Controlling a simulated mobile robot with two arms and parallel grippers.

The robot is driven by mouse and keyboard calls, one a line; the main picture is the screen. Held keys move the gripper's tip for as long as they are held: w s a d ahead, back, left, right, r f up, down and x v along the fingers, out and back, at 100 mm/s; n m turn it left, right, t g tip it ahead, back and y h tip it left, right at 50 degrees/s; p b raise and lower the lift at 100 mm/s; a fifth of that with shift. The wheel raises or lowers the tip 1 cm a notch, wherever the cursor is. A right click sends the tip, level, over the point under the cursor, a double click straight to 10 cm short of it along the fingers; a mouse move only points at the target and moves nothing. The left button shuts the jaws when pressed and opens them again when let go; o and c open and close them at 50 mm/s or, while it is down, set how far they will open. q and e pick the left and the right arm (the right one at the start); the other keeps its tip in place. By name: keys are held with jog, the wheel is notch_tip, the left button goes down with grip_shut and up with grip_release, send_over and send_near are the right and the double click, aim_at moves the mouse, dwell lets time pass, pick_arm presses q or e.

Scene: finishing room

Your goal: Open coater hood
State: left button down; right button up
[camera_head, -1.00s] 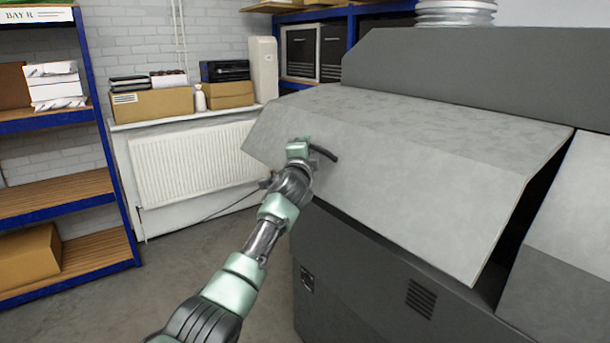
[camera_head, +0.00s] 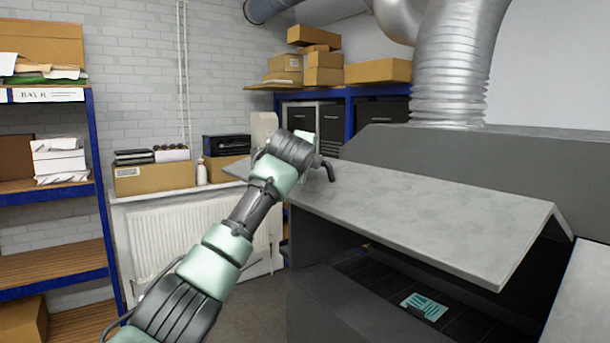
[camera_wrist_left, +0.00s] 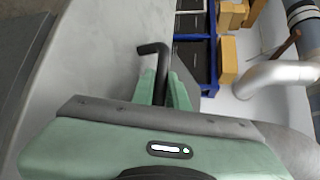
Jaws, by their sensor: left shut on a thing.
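The coater hood (camera_head: 440,212) is a pale grey lid on the dark grey coater (camera_head: 470,155). It is raised, with a wide gap below its front edge showing the dark inside. A black handle (camera_head: 328,172) sticks out at its left end. My left gripper (camera_head: 306,140) is at that handle, its fingertips partly hidden by my wrist. In the left wrist view, the green fingers (camera_wrist_left: 163,88) are closed around the black handle (camera_wrist_left: 158,52), beside the pale hood surface (camera_wrist_left: 100,55). My right gripper is in neither view.
A teal-marked piece (camera_head: 424,306) lies inside the coater. A silver duct (camera_head: 458,60) rises from its top. A blue shelf unit (camera_head: 100,200) stands at the left, and a white radiator (camera_head: 185,235) is on the back wall. Some floor between is clear.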

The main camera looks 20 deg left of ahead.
pick_arm(q)
jog(key=shift+w+d+r, duration=0.2)
jog(key=shift+d+r, duration=0.1)
jog(key=shift+r, duration=0.35)
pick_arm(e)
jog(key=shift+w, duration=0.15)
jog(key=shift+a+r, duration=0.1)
pick_arm(q)
jog(key=c, duration=1.4)
grip_release()
jog(key=shift+w+d+f, duration=0.1)
jog(key=shift+d, duration=0.1)
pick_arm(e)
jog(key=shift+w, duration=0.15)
